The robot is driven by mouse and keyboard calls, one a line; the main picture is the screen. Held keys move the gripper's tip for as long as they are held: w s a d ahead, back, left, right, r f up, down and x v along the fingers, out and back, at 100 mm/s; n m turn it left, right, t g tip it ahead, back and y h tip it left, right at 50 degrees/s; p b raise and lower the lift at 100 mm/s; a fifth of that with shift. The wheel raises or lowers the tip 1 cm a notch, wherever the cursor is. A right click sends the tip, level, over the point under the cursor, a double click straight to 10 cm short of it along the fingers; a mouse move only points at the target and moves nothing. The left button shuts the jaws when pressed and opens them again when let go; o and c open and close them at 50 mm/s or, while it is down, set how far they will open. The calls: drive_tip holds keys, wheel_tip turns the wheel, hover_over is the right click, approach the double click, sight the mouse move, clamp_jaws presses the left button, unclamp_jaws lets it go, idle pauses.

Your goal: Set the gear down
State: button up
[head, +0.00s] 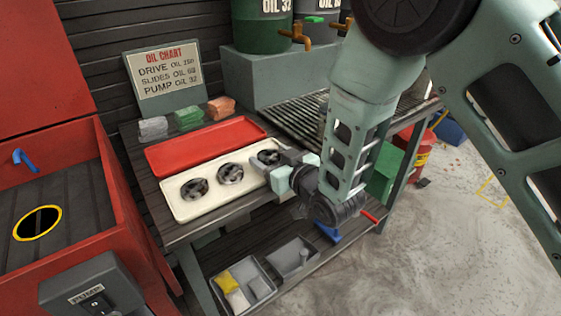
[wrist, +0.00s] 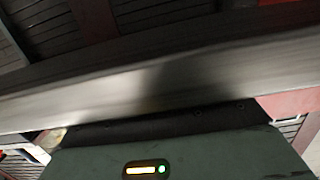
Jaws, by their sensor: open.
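Three dark round gears lie in a row on a cream tray (head: 190,213) on the workbench: a left gear (head: 194,188), a middle gear (head: 230,173) and a right gear (head: 269,157). My gripper (head: 284,160) is low at the tray's right end, right beside the right gear, and partly covers it. It is open. Whether its fingers touch that gear cannot be told.
A red tray (head: 205,146) lies empty behind the cream one. Grey, green and red blocks (head: 188,117) sit behind it. A slatted rack (head: 290,115) is at the right. Grey bins (head: 243,285) stand on the lower shelf. A red machine (head: 62,140) stands at the left.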

drive_tip(key=shift+r, duration=0.1)
drive_tip(key=p+v, duration=1.1)
drive_tip(key=v, duration=0.6)
drive_tip(key=shift+d+p, duration=0.15)
drive_tip(key=shift+p, duration=0.25)
